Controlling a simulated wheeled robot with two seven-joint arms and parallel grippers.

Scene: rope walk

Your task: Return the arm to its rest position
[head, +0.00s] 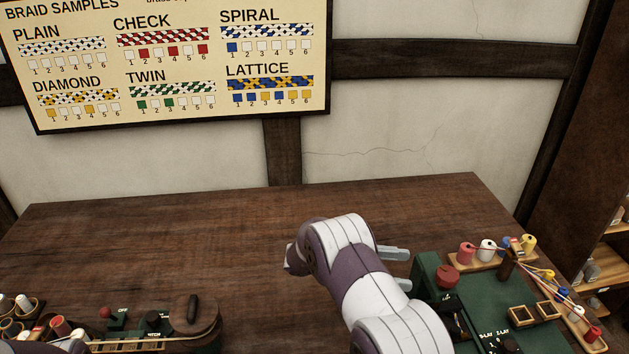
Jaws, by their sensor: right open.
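My right arm (362,283), white and purple, reaches up from the bottom edge over the dark wooden table and bends at its top. My right gripper (403,269) points to the right; its two grey fingers stand apart with nothing visible between them. It is just left of the green machine (490,290) with a red knob (447,276). The arm hides part of the table. My left gripper is not in the picture.
The table (160,240) is bare in its middle and far part. Spools (487,249) and taut threads stand around the green machine. At the lower left are a control box (125,318) and more spools (22,303). A braid chart (170,65) hangs behind; shelves (605,250) stand right.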

